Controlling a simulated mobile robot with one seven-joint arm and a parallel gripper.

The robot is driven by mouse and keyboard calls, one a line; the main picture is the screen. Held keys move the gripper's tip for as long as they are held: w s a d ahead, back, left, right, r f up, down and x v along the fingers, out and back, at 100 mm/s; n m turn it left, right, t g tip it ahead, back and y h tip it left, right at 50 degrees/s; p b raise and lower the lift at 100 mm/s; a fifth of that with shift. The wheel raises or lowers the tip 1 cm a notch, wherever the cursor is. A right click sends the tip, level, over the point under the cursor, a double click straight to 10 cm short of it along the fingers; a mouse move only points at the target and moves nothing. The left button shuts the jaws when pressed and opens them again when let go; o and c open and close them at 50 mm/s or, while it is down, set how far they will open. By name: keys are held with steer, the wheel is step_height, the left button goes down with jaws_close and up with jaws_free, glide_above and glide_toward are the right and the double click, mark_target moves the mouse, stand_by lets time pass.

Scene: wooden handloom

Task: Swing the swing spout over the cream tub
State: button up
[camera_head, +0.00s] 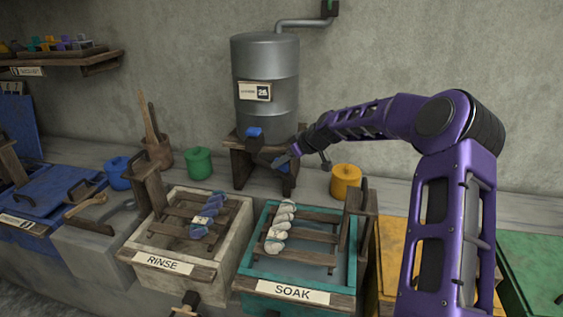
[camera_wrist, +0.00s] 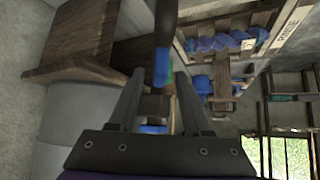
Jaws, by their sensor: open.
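The swing spout (camera_wrist: 165,28) is a dark bar with a blue end (camera_wrist: 162,66) in the wrist view. In the head view its blue end shows low in front of the tank's stand, partly hidden by my gripper (camera_head: 284,160). My gripper (camera_wrist: 160,78) is open, with its two fingers on either side of the blue end in the wrist view; I cannot tell whether they touch it. The cream tub (camera_head: 228,265), labelled RINSE, stands left of the spout, with a blue-and-white twisted bundle on its wooden rack. It also shows at the upper right of the wrist view.
A grey metal tank (camera_head: 265,70) with a blue part at its base sits on a wooden stand (camera_head: 240,165). The teal SOAK tub (camera_head: 340,302) is right of the cream tub. Green (camera_head: 199,163) and yellow (camera_head: 345,183) lidded pots stand on the ledge.

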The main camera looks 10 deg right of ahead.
steer(key=shift+w+a+f, duration=0.2)
steer(key=shift+w+f, duration=0.05)
steer(key=shift+f, duration=0.1)
jaws_close()
stand_by(1.3)
